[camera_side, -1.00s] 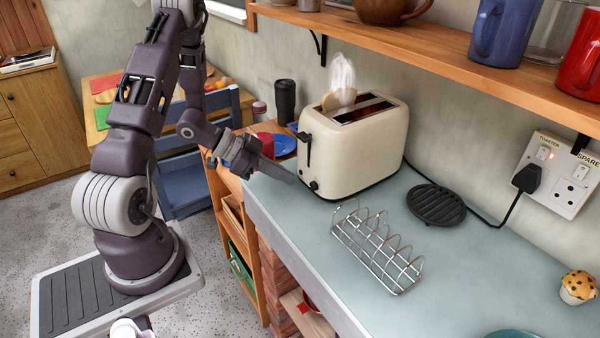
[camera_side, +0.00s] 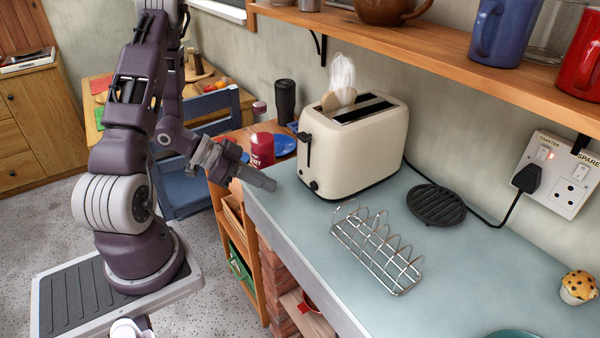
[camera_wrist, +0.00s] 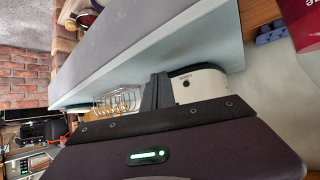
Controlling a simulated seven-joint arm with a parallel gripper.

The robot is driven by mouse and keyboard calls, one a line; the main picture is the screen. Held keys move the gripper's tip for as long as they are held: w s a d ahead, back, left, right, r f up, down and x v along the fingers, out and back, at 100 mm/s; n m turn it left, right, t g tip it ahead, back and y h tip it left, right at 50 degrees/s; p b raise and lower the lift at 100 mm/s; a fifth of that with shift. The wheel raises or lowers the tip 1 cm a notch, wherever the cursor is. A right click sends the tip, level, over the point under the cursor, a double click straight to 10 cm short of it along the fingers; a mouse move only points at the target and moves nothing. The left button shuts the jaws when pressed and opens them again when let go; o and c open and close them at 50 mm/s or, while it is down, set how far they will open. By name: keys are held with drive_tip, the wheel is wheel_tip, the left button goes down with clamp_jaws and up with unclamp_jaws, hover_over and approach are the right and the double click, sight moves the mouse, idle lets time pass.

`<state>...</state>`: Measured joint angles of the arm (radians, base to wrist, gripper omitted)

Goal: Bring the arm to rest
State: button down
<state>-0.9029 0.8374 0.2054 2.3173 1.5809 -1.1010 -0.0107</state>
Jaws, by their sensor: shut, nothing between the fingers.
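My gripper (camera_side: 266,182) is shut and empty. In the side view it is near the counter's left edge, to the left of the cream toaster and apart from it. Its fingers also show in the wrist view (camera_wrist: 157,90), in front of the toaster's white end. The toaster (camera_side: 350,158) stands upright on the blue-grey counter, with toast (camera_side: 338,98) and steam showing at one slot. It also shows in the wrist view (camera_wrist: 197,84). The rest of my arm stands bent on its base at the left.
A wire toast rack (camera_side: 376,248) and a black trivet (camera_side: 436,204) are on the counter (camera_side: 470,270). A wooden shelf (camera_side: 440,45) with mugs hangs above. A red can (camera_side: 262,150) and black tumbler (camera_side: 285,102) stand behind my gripper. A blue chair (camera_side: 180,178) is behind my arm.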

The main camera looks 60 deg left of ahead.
idle(0.3)
drive_tip(key=w+a+r+y, duration=0.2)
drive_tip(key=w, duration=0.1)
drive_tip(key=shift+w+a+y, duration=0.1)
drive_tip(key=shift+a+y, duration=0.05)
drive_tip(key=shift+y, duration=0.25)
wheel_tip(320, 180, up, 14)
drive_tip(key=n+g+y, duration=0.1)
drive_tip(key=n+y, duration=0.2)
drive_tip(key=y, duration=0.4)
drive_tip(key=s+d+r+n+g+h, duration=0.1)
drive_tip(key=s+d+r+h, duration=0.1)
drive_tip(key=s+d, duration=0.6)
drive_tip(key=s+d+r+n+g+h, duration=0.1)
drive_tip(key=s+d+r+n+h, duration=0.1)
drive_tip(key=s+d, duration=0.7)
drive_tip(key=shift+d+r+g, duration=0.3)
drive_tip(key=shift+d+r, duration=0.25)
drive_tip(key=shift+d, duration=0.25)
